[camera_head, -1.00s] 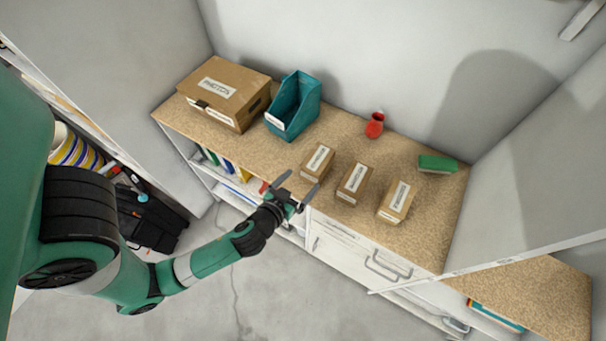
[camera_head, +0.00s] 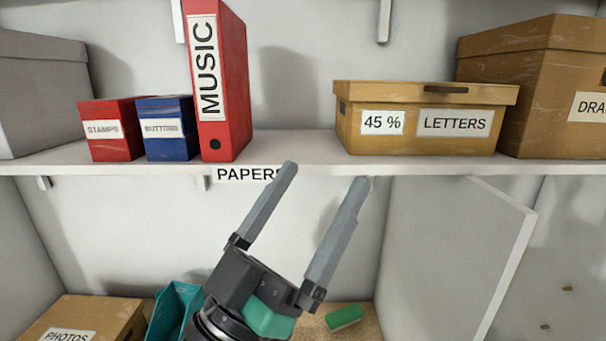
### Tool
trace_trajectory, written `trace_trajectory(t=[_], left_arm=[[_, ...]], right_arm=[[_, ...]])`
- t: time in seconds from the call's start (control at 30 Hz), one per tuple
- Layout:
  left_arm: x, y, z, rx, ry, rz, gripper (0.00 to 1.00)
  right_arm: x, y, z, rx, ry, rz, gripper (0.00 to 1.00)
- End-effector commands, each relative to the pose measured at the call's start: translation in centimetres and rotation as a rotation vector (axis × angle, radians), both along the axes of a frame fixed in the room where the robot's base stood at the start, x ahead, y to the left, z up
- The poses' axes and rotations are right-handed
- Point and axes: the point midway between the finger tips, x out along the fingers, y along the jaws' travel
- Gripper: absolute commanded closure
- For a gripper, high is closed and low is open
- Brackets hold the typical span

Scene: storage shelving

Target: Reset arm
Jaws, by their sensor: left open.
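My left gripper (camera_head: 318,182) is raised in the middle of the head view, in front of the shelf. Its two grey fingers point up and are spread wide apart with nothing between them. One fingertip overlaps the end of the PAPERS label (camera_head: 243,174) on the shelf edge. My right gripper is not in view.
A white shelf (camera_head: 300,150) holds STAMPS (camera_head: 110,130) and BUTTONS (camera_head: 165,128) boxes, a red MUSIC binder (camera_head: 222,90), and a LETTERS box (camera_head: 425,118). Below are a PHOTOS box (camera_head: 90,315), a teal holder (camera_head: 175,310) and a green item (camera_head: 344,317). An open white panel (camera_head: 470,250) stands right.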

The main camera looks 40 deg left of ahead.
Motion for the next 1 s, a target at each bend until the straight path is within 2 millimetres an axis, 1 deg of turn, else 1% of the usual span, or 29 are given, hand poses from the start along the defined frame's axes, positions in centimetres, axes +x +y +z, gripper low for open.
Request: trace_trajectory(t=[0.03,0.1,0.2,0.43,0.47,0.6,0.63,0.67,0.8,1.0], left_arm=[[-1.5,-0.9,2.6,0.024,-0.064,-0.018,0.0],[-2.8,-1.7,4.5,0.049,-0.114,-0.032,0.0],[-3.5,-2.1,5.4,0.063,-0.14,-0.039,0.0],[-3.4,-2.0,5.5,0.063,-0.138,-0.039,0.0],[-3.4,-2.0,5.9,0.063,-0.138,-0.039,0.0],[-3.4,-2.0,9.3,0.062,-0.137,-0.038,0.0],[-3.4,-2.0,9.8,0.062,-0.137,-0.038,0.0],[-3.4,-2.0,10.0,0.062,-0.137,-0.038,0.0],[-3.4,-2.0,9.3,0.061,-0.136,-0.037,0.0],[-3.4,-2.0,9.3,0.061,-0.136,-0.037,0.0]], right_arm=[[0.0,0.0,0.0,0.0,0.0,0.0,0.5],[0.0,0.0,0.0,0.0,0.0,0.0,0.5],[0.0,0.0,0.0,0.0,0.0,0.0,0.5],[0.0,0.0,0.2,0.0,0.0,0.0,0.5],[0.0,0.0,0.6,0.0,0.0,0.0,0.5],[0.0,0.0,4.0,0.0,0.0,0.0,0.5],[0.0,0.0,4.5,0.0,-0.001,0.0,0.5],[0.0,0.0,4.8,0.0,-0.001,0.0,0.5],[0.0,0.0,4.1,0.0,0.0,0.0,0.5],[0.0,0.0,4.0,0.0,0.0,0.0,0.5]])
